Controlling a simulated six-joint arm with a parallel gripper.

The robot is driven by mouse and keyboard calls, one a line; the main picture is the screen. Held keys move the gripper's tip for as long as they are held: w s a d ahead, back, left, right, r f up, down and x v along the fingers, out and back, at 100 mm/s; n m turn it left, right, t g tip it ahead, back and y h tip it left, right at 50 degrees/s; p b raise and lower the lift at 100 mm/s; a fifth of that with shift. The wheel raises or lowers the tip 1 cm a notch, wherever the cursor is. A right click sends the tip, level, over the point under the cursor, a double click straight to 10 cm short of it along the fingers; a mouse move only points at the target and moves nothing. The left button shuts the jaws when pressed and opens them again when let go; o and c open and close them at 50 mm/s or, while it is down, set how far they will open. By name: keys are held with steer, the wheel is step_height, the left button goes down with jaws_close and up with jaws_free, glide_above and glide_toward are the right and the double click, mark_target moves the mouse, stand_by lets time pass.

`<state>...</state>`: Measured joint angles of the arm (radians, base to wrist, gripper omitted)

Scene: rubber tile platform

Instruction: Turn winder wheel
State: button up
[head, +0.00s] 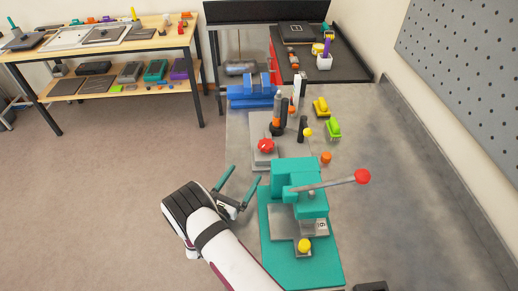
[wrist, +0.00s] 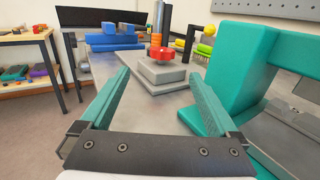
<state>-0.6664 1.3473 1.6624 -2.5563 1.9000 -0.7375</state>
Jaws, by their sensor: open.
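The likely winder wheel is a small red wheel (head: 265,145) on a grey block base (head: 258,160), left of the bench's middle. In the wrist view, the red wheel (wrist: 162,53) sits on top of the stepped grey block (wrist: 160,75), straight ahead between my fingers. My gripper (head: 246,172) has two teal fingers spread wide with nothing between them. It is at the bench's left edge, nearer than the wheel and apart from it. The wrist view also shows my gripper (wrist: 158,73) open. An orange-and-grey post (head: 277,112) stands just behind the wheel.
A teal press (head: 275,185) with a red-tipped lever (head: 330,183) stands close on the right of my gripper. A blue vise (head: 255,92) is farther back. Yellow (head: 321,107) and green (head: 333,129) items lie right of the posts. The bench's right side is mostly clear.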

mark_target(260, 150)
steer(key=shift+s+d+f+y, duration=0.15)
steer(key=shift+s+d+y, duration=0.25)
steer(key=shift+s, duration=0.05)
steer(key=shift+w+d, duration=0.15)
steer(key=shift+d, duration=0.05)
steer(key=x, duration=1.5)
steer(key=shift+f, duration=0.1)
steer(key=c, duration=1.4)
steer(key=m+g+h, duration=0.3)
steer(key=h, duration=0.1)
steer(key=shift+w+g+h, duration=0.1)
steer(key=shift+g+h, duration=0.3)
steer(key=shift+m+g+h, duration=0.3)
steer(key=shift+m, duration=0.3)
